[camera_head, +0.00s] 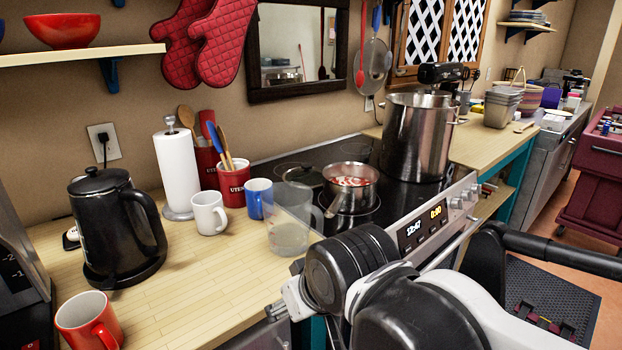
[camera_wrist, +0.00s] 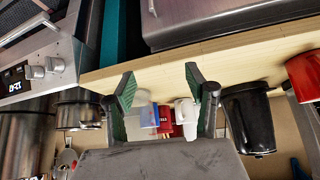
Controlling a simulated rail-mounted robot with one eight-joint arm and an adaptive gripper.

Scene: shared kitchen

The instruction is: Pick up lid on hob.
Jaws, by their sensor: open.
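A low round lid (camera_head: 300,173) lies on the back left of the black hob (camera_head: 372,215), partly hidden behind a clear jug (camera_head: 290,235). A small steel pan (camera_head: 350,198) with red and white contents is to its right, and a tall steel pot (camera_head: 417,140) stands farther right. In the wrist view my gripper (camera_wrist: 159,78) is open, with its two green-padded fingers apart and nothing between them. My arm is in front of the counter and oven, well apart from the lid. I cannot make out the lid in the wrist view.
Left of the hob stand a blue mug (camera_head: 259,198), a white mug (camera_head: 209,212), red utensil crocks (camera_head: 234,190), a paper towel roll (camera_head: 176,168), a black kettle (camera_head: 116,228) and a red mug (camera_head: 89,320). The front middle of the wooden counter (camera_head: 195,290) is clear.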

